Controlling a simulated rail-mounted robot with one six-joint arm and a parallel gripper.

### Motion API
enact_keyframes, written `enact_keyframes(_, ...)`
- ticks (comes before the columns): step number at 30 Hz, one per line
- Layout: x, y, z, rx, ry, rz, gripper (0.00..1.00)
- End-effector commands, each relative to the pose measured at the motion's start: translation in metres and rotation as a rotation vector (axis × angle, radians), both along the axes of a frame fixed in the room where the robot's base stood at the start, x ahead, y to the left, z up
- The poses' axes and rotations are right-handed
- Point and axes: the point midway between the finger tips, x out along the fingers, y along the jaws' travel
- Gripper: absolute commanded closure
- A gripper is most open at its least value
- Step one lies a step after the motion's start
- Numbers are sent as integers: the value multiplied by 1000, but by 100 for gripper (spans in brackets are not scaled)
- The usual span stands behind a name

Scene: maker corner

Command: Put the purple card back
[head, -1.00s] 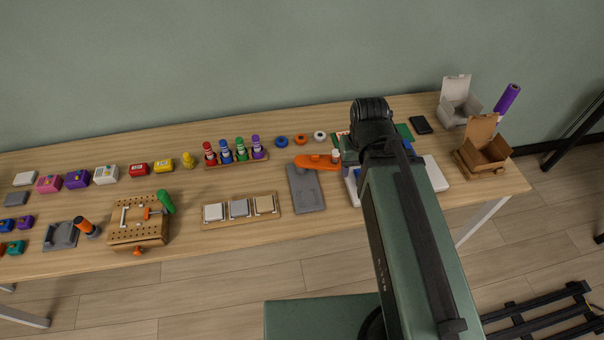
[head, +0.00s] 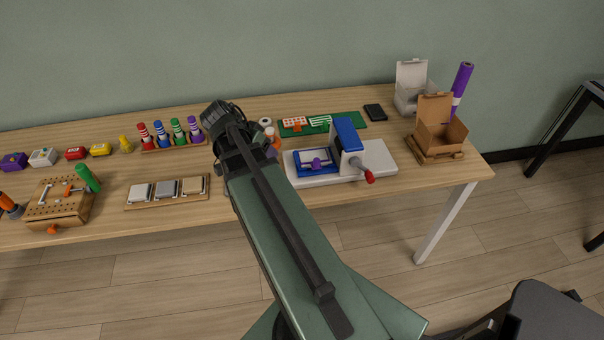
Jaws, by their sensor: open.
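A card with a purple grip (head: 318,163) lies in the blue frame (head: 300,171) of a press with a white base (head: 382,158). The press has a blue upright block (head: 346,135) and a red-knobbed lever (head: 369,176), on the card's right. A green mat (head: 347,118) behind the press holds a card with an orange grip (head: 295,123) and a card with a green grip (head: 321,121); its right part is bare. My arm's dark wrist is over the table left of the press. The gripper's fingers are hidden, and I cannot see whether anything is below them.
A black phone-like slab (head: 375,112), a white open box (head: 411,92), a cardboard box (head: 440,131) and a purple roll (head: 461,83) stand at the right. Pegs (head: 178,131) and a tray of square blocks (head: 167,191) are left of my arm.

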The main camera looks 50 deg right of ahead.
Motion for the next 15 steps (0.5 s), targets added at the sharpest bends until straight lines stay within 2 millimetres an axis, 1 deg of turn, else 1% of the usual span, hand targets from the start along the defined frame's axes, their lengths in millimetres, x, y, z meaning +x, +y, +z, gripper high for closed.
enact_keyframes(1,-4,-20,-19,-66,-28,-111,47)
enact_keyframes(3,-13,-44,-25,-167,-76,-267,47)
enact_keyframes(6,-24,-70,-29,-287,-138,-437,47)
enact_keyframes(9,-30,-80,-26,-347,-170,-512,47)
enact_keyframes(11,-31,-81,-24,-352,-174,-520,47)
enact_keyframes(13,-32,-82,-27,-351,-174,-518,47)
enact_keyframes(15,-35,-87,-36,-350,-173,-519,47)
